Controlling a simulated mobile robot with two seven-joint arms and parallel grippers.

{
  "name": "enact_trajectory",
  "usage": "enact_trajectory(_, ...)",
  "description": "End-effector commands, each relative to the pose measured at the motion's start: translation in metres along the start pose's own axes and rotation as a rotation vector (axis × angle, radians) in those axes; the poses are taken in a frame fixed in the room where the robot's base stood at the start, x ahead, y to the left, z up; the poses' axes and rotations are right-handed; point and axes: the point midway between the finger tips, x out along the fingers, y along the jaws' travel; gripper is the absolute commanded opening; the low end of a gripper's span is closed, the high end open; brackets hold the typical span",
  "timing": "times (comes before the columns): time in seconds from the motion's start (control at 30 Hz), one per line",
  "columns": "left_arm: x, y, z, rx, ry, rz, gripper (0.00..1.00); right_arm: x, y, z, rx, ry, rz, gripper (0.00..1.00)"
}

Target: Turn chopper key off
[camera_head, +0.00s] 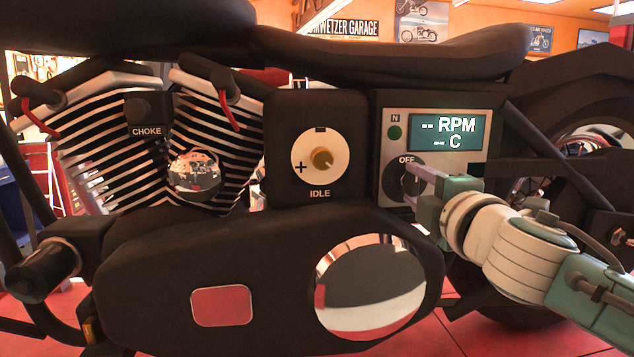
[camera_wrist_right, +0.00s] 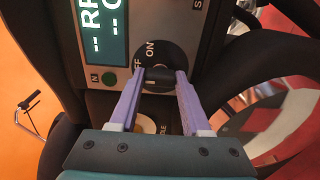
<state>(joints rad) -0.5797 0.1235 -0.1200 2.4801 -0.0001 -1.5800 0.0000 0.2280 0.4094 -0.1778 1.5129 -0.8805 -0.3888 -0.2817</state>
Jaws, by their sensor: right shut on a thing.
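The chopper's ignition key switch (camera_head: 396,182) is a round dark dial on the grey panel, below the display (camera_head: 448,132). OFF shows above the dial in the head view. In the right wrist view the dial (camera_wrist_right: 151,54) bears OFF and ON, and a dark key bar (camera_wrist_right: 159,75) stands across it. The fingers partly hide the dial in the head view. My left gripper is not in view.
The display reads dashes for RPM and C, with a green N light (camera_head: 394,132) beside it. The idle knob (camera_head: 321,159) and choke knob (camera_head: 138,108) are left of the panel. The seat (camera_head: 390,52) overhangs above, and the dark engine cover (camera_head: 270,270) bulges below.

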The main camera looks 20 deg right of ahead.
Motion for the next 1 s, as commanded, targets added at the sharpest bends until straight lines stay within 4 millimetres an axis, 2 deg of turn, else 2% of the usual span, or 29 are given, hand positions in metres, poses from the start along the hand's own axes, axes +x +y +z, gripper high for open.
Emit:
enact_trajectory(0.37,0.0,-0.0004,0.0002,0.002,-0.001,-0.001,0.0,0.0,-0.0003,0.0003,-0.01,-0.001,0.0,0.0)
enact_trajectory(0.4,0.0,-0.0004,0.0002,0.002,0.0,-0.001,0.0,0.0,-0.0003,0.0003,-0.01,-0.001,0.0,0.51)
enact_trajectory(0.63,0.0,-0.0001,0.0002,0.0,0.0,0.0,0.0,0.0,-0.0002,0.0002,-0.007,0.0,0.0,0.77)
enact_trajectory(0.87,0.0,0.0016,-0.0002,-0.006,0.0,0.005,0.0,-0.0002,-0.0001,0.0001,-0.006,0.0,0.0,0.78)
enact_trajectory(1.0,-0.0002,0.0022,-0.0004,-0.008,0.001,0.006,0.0,-0.0069,-0.0009,-0.0001,-0.007,0.001,-0.001,0.78)
